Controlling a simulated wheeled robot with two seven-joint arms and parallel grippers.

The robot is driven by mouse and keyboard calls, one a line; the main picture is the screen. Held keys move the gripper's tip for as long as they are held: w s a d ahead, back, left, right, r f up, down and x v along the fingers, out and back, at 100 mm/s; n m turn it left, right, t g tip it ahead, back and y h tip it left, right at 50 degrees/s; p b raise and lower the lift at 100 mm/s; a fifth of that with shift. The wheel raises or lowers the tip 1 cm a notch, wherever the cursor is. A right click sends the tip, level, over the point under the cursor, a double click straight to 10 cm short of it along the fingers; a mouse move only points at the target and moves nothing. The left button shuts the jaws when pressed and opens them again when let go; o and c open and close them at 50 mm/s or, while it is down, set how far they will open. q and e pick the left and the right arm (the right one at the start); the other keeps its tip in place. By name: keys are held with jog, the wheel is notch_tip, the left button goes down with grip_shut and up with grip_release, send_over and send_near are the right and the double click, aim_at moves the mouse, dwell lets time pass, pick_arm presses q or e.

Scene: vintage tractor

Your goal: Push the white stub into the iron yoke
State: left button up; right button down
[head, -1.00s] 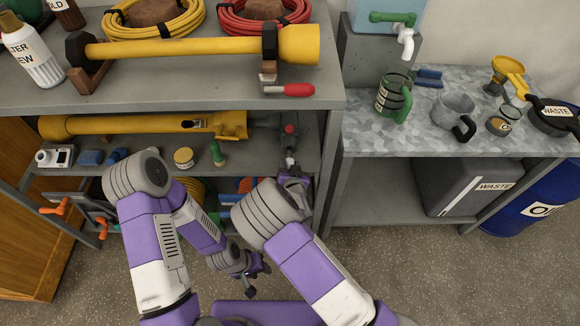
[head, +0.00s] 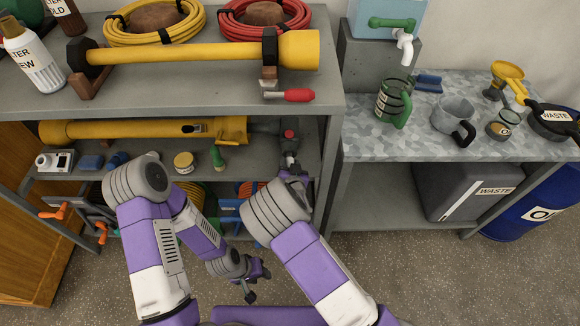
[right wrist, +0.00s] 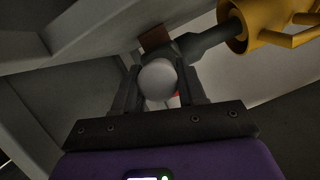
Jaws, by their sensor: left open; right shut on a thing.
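The white stub (right wrist: 157,78) shows as a pale round end between the fingers of my right gripper (right wrist: 158,92) in the right wrist view. The right gripper is shut on it. In the head view, my right gripper (head: 292,172) is at the right end of the lower shelf, just in front of the dark iron yoke (head: 265,126) at the end of the yellow cylinder. The yoke also shows in the right wrist view (right wrist: 205,42), behind the stub. I cannot tell whether the stub is inside it. My left gripper (head: 256,284) is open and empty, low over the floor.
The yellow cylinder (head: 140,130) lies along the lower shelf (head: 240,163). A shelf post stands close to the right of my right gripper. A yellow tin (head: 184,162) and a green-handled tool (head: 217,158) stand left of it. The upper shelf (head: 200,92) overhangs this area.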

jog(key=shift+w, duration=0.75)
jog(key=c, duration=0.6)
grip_release()
jog(key=shift+o, duration=0.2)
